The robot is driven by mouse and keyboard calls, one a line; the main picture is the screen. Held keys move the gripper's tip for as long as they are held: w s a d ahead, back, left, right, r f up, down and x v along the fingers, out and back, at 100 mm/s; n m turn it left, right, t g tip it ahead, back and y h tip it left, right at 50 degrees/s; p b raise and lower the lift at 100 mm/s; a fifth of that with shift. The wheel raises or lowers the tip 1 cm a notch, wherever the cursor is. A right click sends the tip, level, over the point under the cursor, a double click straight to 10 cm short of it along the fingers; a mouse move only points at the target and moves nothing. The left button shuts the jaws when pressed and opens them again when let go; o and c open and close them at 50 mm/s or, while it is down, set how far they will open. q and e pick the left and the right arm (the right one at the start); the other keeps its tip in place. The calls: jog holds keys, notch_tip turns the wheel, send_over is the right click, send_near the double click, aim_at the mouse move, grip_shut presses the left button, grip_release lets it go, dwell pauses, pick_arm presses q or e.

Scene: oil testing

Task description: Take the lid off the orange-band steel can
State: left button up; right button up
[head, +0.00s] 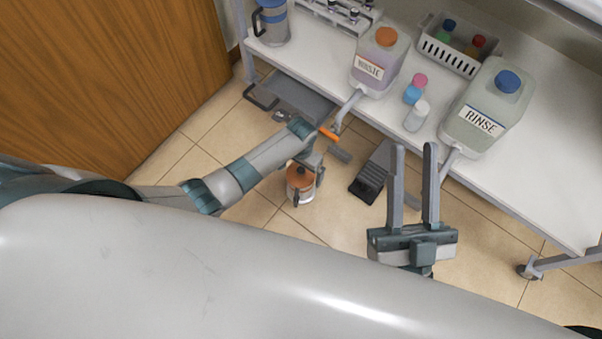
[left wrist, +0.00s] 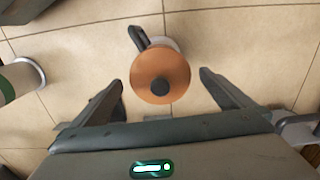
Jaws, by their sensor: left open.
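The orange-band steel can (head: 299,195) stands low over the tiled floor in the head view; what it rests on is not clear. Its orange-brown lid (left wrist: 172,66) with a black knob is on top, and the black handle (left wrist: 138,38) points up and left in the left wrist view. My left gripper (left wrist: 160,80) is open, with one finger on either side of the lid and visible gaps. In the head view my left gripper (head: 325,150) is just above and right of the can, partly unclear. My right gripper (head: 414,147) is open and empty, to the right.
A white table holds a purple-liquid jug (head: 381,62), a RINSE jug (head: 487,105), small bottles (head: 415,90), a white basket (head: 452,60) and a blue-band can (head: 274,25). A wooden panel (head: 110,70) stands left. Open floor tiles surround the can.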

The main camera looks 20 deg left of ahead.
aim_at(301, 169)
dwell(0.4)
pick_arm(q)
jog(key=c, duration=1.1)
jog(key=shift+r, duration=0.2)
pick_arm(e)
jog(key=shift+w+f, duration=0.1)
pick_arm(q)
jog(key=shift+r, duration=0.15)
notch_tip(301, 169, up, 5)
jog(key=p, duration=0.2)
jog(key=shift+p, duration=0.3)
notch_tip(301, 169, up, 3)
jog(key=shift+r+p, duration=0.1)
jog(key=shift+p, duration=0.55)
jog(key=shift+r, duration=0.55)
pick_arm(e)
jog(key=w+d+f+g+h, duration=0.1)
jog(key=w+f+g+h, duration=0.1)
jog(key=f+g, duration=0.6)
jog(key=shift+w+f+g+h, duration=0.4)
jog(key=shift+w+f, duration=0.4)
jog(key=shift+f, duration=2)
jog(key=shift+d, duration=0.1)
